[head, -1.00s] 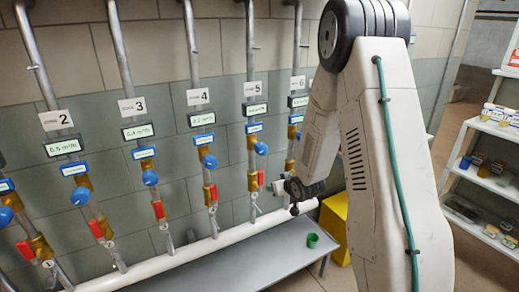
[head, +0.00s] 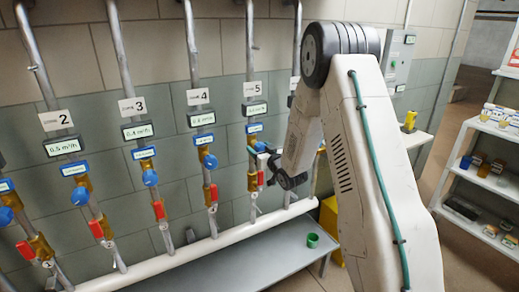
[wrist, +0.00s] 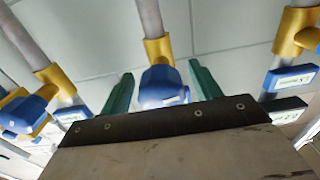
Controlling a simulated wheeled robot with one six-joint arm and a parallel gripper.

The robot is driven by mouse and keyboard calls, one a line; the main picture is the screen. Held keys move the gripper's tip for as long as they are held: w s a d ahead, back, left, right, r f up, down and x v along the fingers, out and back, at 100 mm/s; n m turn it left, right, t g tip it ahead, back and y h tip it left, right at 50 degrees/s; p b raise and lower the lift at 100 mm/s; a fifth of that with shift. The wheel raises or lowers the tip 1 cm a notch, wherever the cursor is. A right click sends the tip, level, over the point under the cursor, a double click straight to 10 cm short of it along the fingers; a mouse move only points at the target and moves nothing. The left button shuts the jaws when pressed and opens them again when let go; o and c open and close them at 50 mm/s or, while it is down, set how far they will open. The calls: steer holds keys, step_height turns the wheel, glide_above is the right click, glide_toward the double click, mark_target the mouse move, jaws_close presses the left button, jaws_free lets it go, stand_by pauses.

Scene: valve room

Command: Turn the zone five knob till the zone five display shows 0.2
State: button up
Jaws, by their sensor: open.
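The zone five pipe carries a "5" plate (head: 252,89), a small display (head: 256,109) whose figures are too small to read, a blue label (head: 254,128) and a blue knob (head: 261,147). My gripper (head: 266,154) is at this knob in the head view and partly hides it. In the wrist view a blue knob (wrist: 163,84) sits between the two green fingers of my open gripper (wrist: 161,90), with a gap on each side. The fingers do not appear to touch it.
The zone four knob (head: 210,161) is on the pipe to the left. A red lever (head: 261,178) is below the zone five knob. A grey bench (head: 240,262) with a green cup (head: 312,240) stands below, and shelves (head: 480,180) stand at right.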

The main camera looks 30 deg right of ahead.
steer(key=shift+w, duration=0.35)
steer(key=c, duration=1)
steer(key=shift+m, duration=0.4)
steer(key=m, duration=0.3)
steer(key=shift+m, duration=2.3)
